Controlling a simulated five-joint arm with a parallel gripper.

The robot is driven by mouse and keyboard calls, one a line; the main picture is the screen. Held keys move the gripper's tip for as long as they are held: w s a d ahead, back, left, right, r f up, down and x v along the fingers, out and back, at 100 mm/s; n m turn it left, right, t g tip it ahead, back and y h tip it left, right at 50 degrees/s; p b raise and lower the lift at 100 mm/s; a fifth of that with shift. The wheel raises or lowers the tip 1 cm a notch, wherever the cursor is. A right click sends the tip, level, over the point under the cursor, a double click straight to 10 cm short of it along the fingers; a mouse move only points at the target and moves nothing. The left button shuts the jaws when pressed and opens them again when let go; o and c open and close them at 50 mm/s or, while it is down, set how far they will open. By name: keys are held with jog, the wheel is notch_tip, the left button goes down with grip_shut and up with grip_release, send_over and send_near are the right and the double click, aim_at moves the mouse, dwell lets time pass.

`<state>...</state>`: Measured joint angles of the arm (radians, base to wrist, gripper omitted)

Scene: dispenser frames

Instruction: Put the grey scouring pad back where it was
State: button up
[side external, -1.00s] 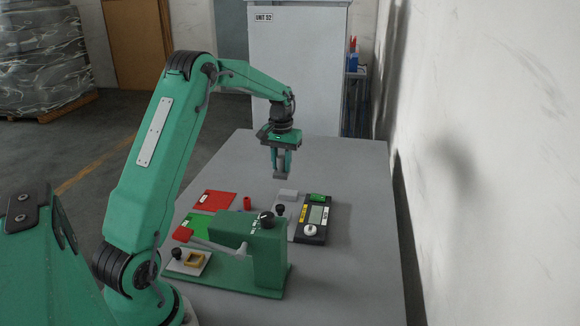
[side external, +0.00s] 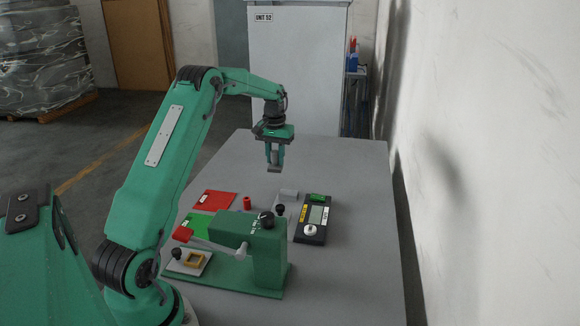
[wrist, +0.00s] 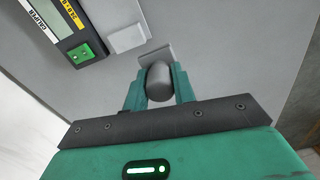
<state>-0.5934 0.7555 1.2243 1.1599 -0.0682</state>
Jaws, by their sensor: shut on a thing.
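My gripper (side external: 274,160) is shut on a grey thing, which I take to be the grey scouring pad (side external: 273,169), and holds it in the air above the far part of the table. In the wrist view the fingers (wrist: 160,88) close on a rounded grey grip, with a flat grey plate (wrist: 155,54) beyond it. A lighter grey block (side external: 289,194) lies on the table and also shows in the wrist view (wrist: 128,38). The pad's former place is not clear from these frames.
A red sheet (side external: 214,201) and a green sheet (side external: 199,225) lie left of a small red cylinder (side external: 247,202). A black device (side external: 314,220) lies at the right. A green lever press (side external: 262,255) stands in front. The table's far part is bare.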

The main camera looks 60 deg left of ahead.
jog(key=a+f, duration=0.1)
jog(key=a, duration=0.1)
jog(key=a+f, duration=0.2)
jog(key=a, duration=0.1)
jog(key=s+a+f, duration=0.1)
jog(key=a, duration=0.1)
jog(key=shift+s+a+f, duration=0.1)
jog(key=shift+a+f, duration=0.1)
jog(key=shift+f, duration=2.05)
jog(key=o, duration=1)
jog(key=shift+o, duration=0.2)
notch_tip(320, 180, up, 12)
